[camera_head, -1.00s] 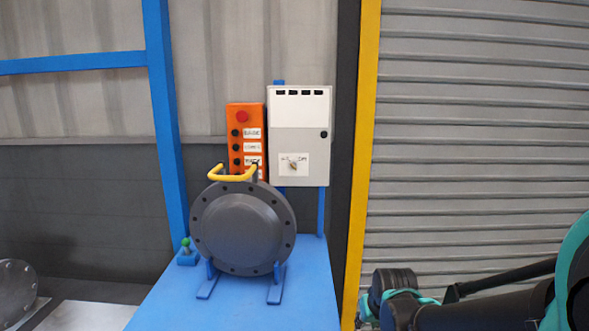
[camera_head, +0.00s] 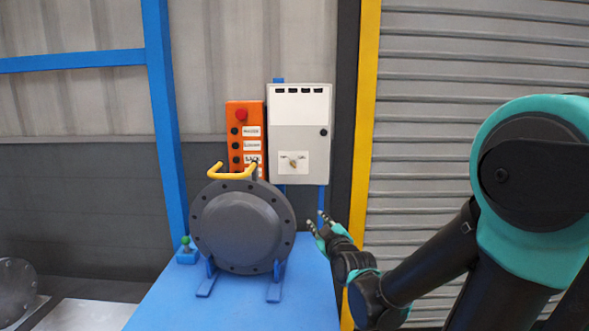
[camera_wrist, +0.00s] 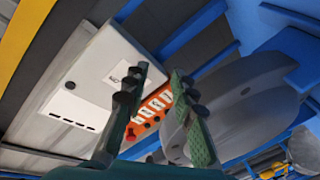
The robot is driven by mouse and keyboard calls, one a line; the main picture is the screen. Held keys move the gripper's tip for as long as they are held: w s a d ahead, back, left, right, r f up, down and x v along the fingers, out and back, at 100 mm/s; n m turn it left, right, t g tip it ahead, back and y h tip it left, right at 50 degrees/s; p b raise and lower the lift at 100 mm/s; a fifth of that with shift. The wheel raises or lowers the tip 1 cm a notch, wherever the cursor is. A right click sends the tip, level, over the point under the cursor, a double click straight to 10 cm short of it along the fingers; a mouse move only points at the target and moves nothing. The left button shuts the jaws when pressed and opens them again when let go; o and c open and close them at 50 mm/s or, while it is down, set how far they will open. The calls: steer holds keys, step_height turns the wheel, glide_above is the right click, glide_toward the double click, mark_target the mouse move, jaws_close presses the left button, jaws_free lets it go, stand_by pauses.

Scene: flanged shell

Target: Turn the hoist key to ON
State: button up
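The hoist key switch (camera_head: 293,162) is a small brass-coloured knob on a white label, low on the front of a grey-white control box (camera_head: 300,120). Its setting is too small to read. In the wrist view the box (camera_wrist: 95,65) is tilted, and the label (camera_wrist: 118,73) is partly hidden by a finger. My gripper (camera_head: 318,221) is below and right of the switch, near the blue table's right edge. In the wrist view my gripper (camera_wrist: 161,73) has its two fingers apart with nothing between them.
A grey flanged shell (camera_head: 243,227) with a yellow handle (camera_head: 231,172) stands on the blue table (camera_head: 240,305), left of my gripper. An orange button panel (camera_head: 236,125) hangs beside the box. A yellow post (camera_head: 364,150) and a roller shutter (camera_head: 430,120) are to the right.

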mark_target(293, 164)
step_height(293, 164, up, 8)
steer(key=a+f+n+t+y, duration=0.1)
steer(key=a+n+t, duration=0.1)
steer(key=a+t, duration=0.1)
steer(key=r+x, duration=0.1)
steer(key=x, duration=1.7)
steer(key=shift+d, duration=0.15)
steer(key=shift+s, duration=0.1)
jaws_close()
